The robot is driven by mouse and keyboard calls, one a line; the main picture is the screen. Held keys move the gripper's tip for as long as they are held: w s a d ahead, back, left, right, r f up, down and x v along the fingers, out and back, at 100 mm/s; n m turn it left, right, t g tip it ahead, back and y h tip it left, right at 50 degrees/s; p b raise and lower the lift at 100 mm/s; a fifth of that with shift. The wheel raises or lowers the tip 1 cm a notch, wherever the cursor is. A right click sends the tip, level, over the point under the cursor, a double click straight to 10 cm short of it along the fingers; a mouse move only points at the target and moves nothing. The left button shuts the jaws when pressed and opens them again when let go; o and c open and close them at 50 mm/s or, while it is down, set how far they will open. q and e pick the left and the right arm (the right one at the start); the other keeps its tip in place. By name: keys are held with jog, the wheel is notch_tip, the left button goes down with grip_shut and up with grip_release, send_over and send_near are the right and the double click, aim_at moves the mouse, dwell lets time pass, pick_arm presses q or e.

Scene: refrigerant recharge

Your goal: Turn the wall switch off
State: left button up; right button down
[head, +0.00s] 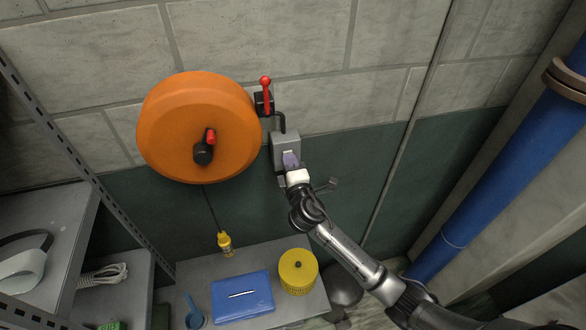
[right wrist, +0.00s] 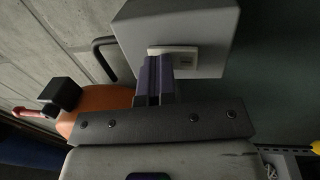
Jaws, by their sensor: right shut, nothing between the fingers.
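The wall switch (head: 285,141) is a grey box on the wall, right of the orange reel. In the right wrist view the grey box (right wrist: 205,22) carries a pale switch plate (right wrist: 188,61) on its front. My right gripper (head: 291,161) is at the front of the box, with its purple fingers over the lower part of the plate. In the right wrist view the fingers (right wrist: 154,80) are shut together and empty, at the left end of the plate. They seem to touch or nearly touch it. I cannot tell the rocker's position. My left gripper is not in view.
A large orange reel (head: 190,125) and a red-handled valve (head: 266,95) sit close left of the switch. A yellow plug (head: 225,243) hangs below the reel. A blue case (head: 242,300) and a yellow tub (head: 298,273) stand on the bench below. The wall right of the switch is clear.

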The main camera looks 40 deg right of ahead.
jog(key=s+a+r, duration=0.1)
jog(key=s+a, duration=0.2)
jog(key=s, duration=0.3)
jog(key=s+a+r, duration=0.1)
jog(key=s+a, duration=0.2)
jog(key=s, duration=0.3)
jog(key=shift+s+b, duration=0.3)
